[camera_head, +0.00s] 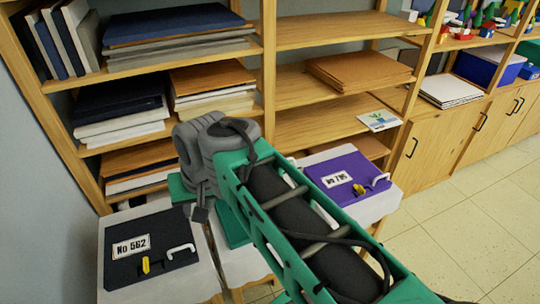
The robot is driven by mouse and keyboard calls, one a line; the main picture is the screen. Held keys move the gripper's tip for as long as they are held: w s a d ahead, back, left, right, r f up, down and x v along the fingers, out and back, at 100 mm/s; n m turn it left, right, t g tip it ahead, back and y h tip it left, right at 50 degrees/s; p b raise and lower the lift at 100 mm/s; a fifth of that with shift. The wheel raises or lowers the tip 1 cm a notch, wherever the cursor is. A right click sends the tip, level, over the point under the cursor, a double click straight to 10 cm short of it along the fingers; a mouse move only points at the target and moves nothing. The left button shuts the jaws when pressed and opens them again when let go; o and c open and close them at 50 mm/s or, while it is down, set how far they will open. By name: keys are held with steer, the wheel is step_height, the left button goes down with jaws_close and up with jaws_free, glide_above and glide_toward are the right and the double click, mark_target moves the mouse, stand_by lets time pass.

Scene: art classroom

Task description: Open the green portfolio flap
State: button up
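The green portfolio (232,229) lies on a white-topped table between a dark blue one and a purple one. Only parts of it show; my arm covers most of it. Its flap, clasp and label are hidden, so I cannot tell whether the flap is open or closed. My arm reaches from the lower right up over the portfolio, and its grey joints bend down at its far left edge. A small grey piece of my arm's end shows there, but my fingertips cannot be made out.
The dark blue portfolio "No 562" (190,239) lies on the left, with a white handle and yellow clasp. The purple portfolio "No 795" (349,163) lies on the right. Wooden shelves (330,34) stand close behind the tables. Tiled floor (455,225) is clear at right.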

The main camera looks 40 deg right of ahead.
steer(key=w+d+r+m, duration=0.1)
steer(key=d+m, duration=0.1)
steer(key=w+d+r+m, duration=0.2)
steer(key=d+m, duration=0.1)
steer(key=w+d+r+m+g, duration=0.1)
steer(key=d+m, duration=0.1)
steer(key=d, duration=0.1)
steer(key=shift+w+d+r+m+b, duration=0.2)
steer(key=shift+w+m+b, duration=0.1)
steer(key=shift+b, duration=0.1)
steer(key=d+r+m, duration=0.1)
steer(key=d+m, duration=0.3)
steer(key=d, duration=0.2)
steer(key=m+g+h, duration=0.1)
steer(key=m+g, duration=0.1)
steer(key=m, duration=0.4)
glide_toward(286, 160)
steer(key=f+b, duration=0.4)
steer(key=f, duration=0.1)
steer(key=w+f+b, duration=0.1)
steer(key=f+b, duration=0.1)
steer(key=shift+d+f+b, duration=0.15)
steer(key=shift+f+b, duration=0.15)
steer(key=shift+r, duration=0.1)
jaws_close()
